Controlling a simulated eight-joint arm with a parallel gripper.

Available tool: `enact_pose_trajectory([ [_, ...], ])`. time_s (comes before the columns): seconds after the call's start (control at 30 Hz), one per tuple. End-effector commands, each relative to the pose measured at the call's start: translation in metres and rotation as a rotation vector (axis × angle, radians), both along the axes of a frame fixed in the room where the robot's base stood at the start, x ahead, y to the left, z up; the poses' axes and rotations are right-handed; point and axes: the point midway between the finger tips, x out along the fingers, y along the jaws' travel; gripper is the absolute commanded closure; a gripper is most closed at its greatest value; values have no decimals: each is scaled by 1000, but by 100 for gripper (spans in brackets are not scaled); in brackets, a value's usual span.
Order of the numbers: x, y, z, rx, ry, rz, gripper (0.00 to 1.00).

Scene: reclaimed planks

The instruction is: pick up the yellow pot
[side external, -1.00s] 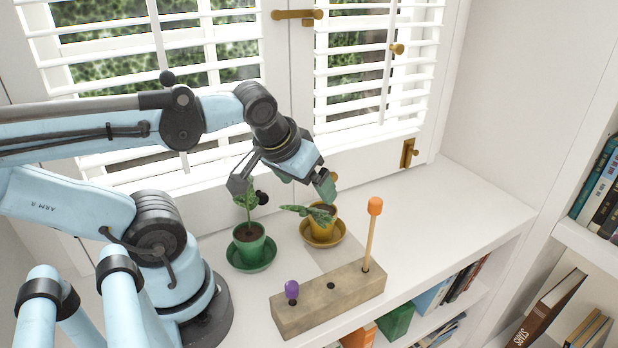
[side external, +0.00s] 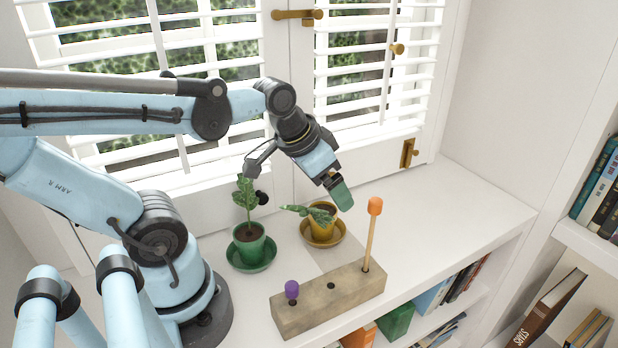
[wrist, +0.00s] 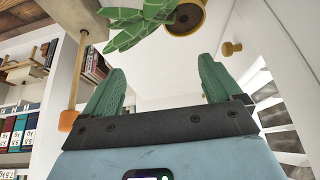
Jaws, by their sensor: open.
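The yellow pot (side external: 321,233) stands upright in a yellow saucer (side external: 342,240) on the white shelf, with a leafy green plant leaning left out of it. It also shows in the wrist view (wrist: 187,33) at the top edge, partly cut off. My gripper (side external: 342,196) is above and slightly right of the pot, apart from it. In the wrist view its two green fingers (wrist: 160,78) are spread apart with nothing between them; the pot lies beyond the fingertips.
A green pot (side external: 249,247) with a plant stands left of the yellow one. In front lies a wooden block (side external: 330,300) with a short purple-topped peg (side external: 292,289) and a tall orange-topped peg (side external: 370,235). The shelf (side external: 455,215) is clear on the right.

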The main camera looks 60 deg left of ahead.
Motion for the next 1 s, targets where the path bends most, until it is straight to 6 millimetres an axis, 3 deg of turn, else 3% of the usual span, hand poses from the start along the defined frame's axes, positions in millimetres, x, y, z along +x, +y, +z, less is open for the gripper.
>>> enact_pose_trajectory([
  [0.1,-5,26,5,-4,115,12,8],
  [0.27,-13,43,8,-23,206,-1,8],
  [1.0,4,44,-55,-26,217,-7,8],
])
